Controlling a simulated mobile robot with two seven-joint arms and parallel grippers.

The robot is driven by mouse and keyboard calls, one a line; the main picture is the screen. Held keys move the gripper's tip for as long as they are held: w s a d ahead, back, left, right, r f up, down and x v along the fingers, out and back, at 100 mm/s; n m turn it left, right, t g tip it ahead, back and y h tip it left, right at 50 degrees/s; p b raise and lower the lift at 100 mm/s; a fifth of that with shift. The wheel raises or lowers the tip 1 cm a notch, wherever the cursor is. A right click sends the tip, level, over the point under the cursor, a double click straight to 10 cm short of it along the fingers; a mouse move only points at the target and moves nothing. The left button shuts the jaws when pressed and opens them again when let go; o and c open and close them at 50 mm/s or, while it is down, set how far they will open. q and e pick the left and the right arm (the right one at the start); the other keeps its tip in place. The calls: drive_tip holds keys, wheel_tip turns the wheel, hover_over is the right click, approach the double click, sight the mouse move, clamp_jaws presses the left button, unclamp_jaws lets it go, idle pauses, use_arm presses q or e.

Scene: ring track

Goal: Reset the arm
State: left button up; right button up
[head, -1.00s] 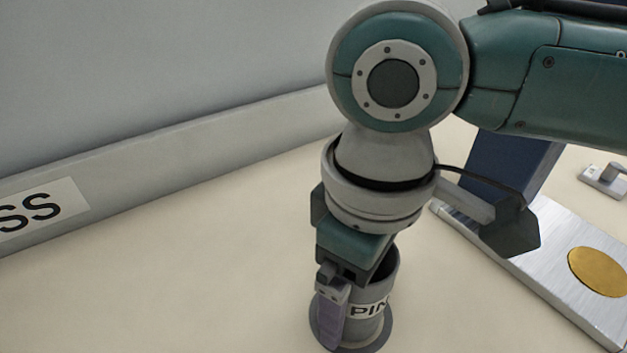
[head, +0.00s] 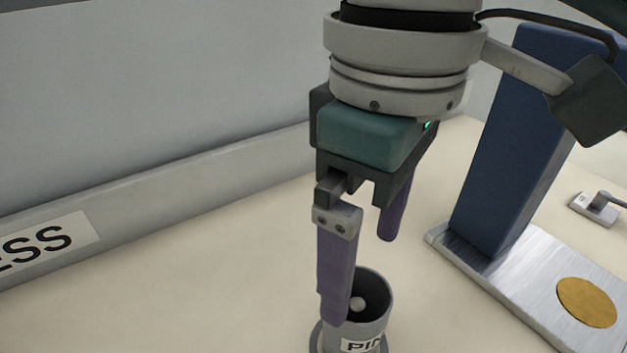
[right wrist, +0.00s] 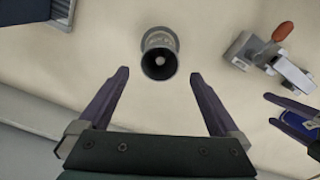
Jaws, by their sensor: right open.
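My right gripper (head: 362,280) is open, with its two purple fingers pointing down and apart. It is above the grey cup (head: 374,316), whose label starts "PIN", and the near finger covers part of the cup's left side. A small pale round tip (head: 358,304) shows inside the cup. In the right wrist view the open right gripper (right wrist: 160,74) has nothing between its fingers, and the cup (right wrist: 159,42) is beyond the fingertips. At that view's right edge, purple fingers (right wrist: 290,104) beside a blue disc look like my left gripper; its jaw state is unclear.
A blue column (head: 515,135) stands on a metal plate (head: 520,282) with a gold disc (head: 586,302), right of the gripper. A small grey clamp (head: 597,207) is farther right. A grey wall ledge (head: 200,180) runs along the back left. The tabletop at left is clear.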

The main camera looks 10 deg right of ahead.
use_arm(q)
drive_tip(key=shift+r, duration=0.1)
use_arm(e)
drive_tip(key=shift+r, duration=0.3)
drive_tip(key=s+a+r+m+t+y+p, duration=0.2)
drive_tip(key=s+a+r+y+p, duration=0.25)
drive_tip(key=p, duration=0.45)
drive_tip(key=s+d+r+m+t+h+p, duration=0.3)
drive_tip(key=s+d+p, duration=0.4)
drive_tip(key=d, duration=0.6)
use_arm(q)
wheel_tip(320, 180, up, 53)
drive_tip(key=p, duration=3.6)
drive_tip(key=shift+p, duration=0.4)
use_arm(e)
wheel_tip(320, 180, up, 37)
drive_tip(key=m+g+h, duration=0.1)
drive_tip(key=shift+s+d, duration=0.35)
drive_tip(key=shift+d, duration=0.05)
drive_tip(key=shift+r, duration=0.1)
